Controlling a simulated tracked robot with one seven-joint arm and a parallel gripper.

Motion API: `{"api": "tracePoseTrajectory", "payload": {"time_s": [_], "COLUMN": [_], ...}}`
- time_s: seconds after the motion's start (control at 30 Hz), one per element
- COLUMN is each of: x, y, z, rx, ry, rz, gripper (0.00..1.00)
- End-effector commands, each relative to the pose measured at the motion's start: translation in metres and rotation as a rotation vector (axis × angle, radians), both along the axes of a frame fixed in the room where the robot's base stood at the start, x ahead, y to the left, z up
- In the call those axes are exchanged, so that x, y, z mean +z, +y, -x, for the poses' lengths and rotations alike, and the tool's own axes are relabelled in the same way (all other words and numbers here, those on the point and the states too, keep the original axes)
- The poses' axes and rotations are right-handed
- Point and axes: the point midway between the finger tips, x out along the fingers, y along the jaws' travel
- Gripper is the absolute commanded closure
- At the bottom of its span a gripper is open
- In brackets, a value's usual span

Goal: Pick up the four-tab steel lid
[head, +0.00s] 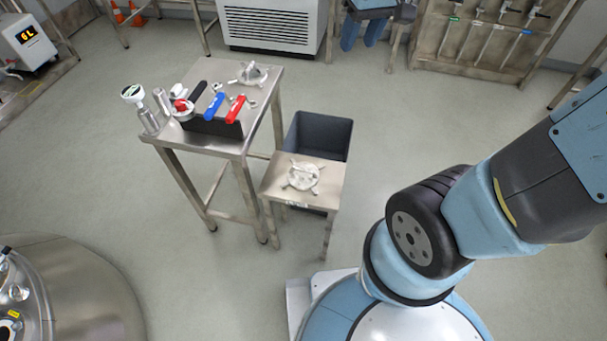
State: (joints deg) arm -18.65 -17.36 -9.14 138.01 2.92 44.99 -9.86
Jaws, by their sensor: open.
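A round steel lid (303,177) with tabs sticking out around its rim lies flat on the small low steel stand. It appears to have four tabs. A second tabbed steel piece (252,75) with a raised middle lies at the back of the taller steel table; its tab count is hard to tell. My gripper is out of view. My arm rises from the base at the lower right and leaves the picture at the right edge, well apart from both pieces.
The low stand (325,197) adjoins a dark grey bin (322,133) behind it. A steel vessel (90,295) stands lower left. Floor between is clear.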

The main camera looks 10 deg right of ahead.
Motion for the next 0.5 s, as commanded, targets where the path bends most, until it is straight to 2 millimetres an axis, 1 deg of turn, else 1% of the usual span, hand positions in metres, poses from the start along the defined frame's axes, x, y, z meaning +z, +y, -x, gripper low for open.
{"api": "tracePoseTrajectory", "payload": {"time_s": [0.03, 0.2, 0.37, 0.5], "x": [-0.012, -0.049, -0.087, -0.124], "y": [0.009, 0.035, 0.06, 0.082], "z": [-0.008, -0.031, -0.048, -0.059], "rx": [0.028, 0.118, 0.2, 0.274], "ry": [0.025, 0.089, 0.144, 0.187], "rz": [0.008, 0.039, 0.08, 0.127], "gripper": [0.55, 0.55, 0.55, 0.55]}}
